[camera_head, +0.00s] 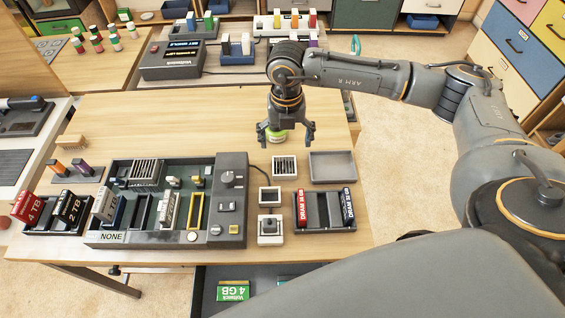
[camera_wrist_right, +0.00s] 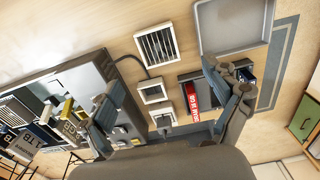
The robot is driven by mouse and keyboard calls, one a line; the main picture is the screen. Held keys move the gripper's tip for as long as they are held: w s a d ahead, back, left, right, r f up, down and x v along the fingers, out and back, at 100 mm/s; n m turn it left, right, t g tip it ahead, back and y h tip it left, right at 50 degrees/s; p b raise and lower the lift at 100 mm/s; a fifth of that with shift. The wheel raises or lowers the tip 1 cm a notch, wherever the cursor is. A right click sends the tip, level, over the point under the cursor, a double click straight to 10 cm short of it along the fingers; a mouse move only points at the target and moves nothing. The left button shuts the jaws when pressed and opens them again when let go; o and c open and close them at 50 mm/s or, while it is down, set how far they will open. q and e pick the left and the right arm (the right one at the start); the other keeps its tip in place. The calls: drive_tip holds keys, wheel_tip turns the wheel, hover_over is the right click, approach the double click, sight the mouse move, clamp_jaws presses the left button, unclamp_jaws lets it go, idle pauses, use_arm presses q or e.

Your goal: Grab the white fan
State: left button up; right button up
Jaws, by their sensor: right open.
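A small white square unit with a dark slatted grille (camera_head: 284,166), which looks like the white fan, lies on the wooden table right of the grey console. It also shows in the right wrist view (camera_wrist_right: 157,44), near the top middle. My right gripper (camera_head: 287,138) is open and empty above the table, just behind the fan in the head view. In the wrist view its fingers (camera_wrist_right: 165,88) are spread, with the fan beyond them and apart from them. My left gripper is not in view.
Two other white square modules (camera_head: 269,196) stand in front of the fan. A grey tray (camera_head: 332,167) and a dark drive holder (camera_head: 322,223) are to its right. The console (camera_head: 232,175) is to its left.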

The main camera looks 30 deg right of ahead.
sight(284, 165)
wheel_tip(284, 165, down, 4)
drive_tip(key=shift+r, duration=0.1)
wheel_tip(284, 165, down, 5)
drive_tip(key=shift+w+a+r+p, duration=0.1)
drive_tip(key=shift+r+p, duration=0.05)
drive_tip(key=shift+p, duration=0.6)
drive_tip(key=shift+f, duration=0.45)
drive_tip(key=shift+c, duration=0.2)
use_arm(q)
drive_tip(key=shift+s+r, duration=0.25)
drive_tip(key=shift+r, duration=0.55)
use_arm(e)
drive_tip(key=c, duration=1.2)
